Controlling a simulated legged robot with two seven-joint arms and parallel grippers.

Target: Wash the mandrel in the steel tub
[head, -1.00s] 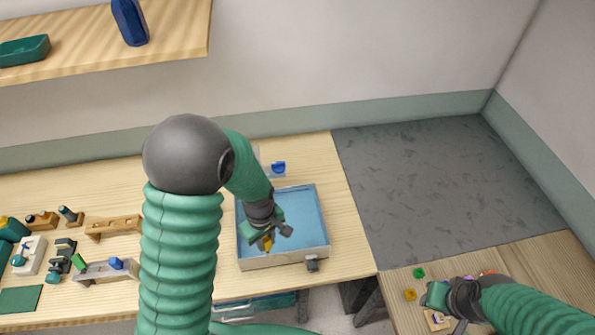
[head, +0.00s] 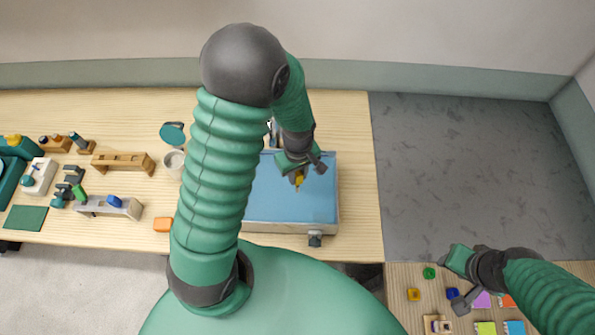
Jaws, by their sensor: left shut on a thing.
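The steel tub (head: 262,228) stands on the wooden bench, with blue water or a blue floor inside its pale metal walls. My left gripper (head: 299,168) is over the tub's back right part, pointing down. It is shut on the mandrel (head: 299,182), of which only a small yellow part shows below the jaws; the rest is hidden. I cannot tell whether the mandrel touches the blue surface. My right gripper (head: 462,282) is apart from the tub, over the small table at lower right, with its fingers spread and nothing between them.
Small coloured pieces lie below my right gripper. Bare bench lies right of the tub.

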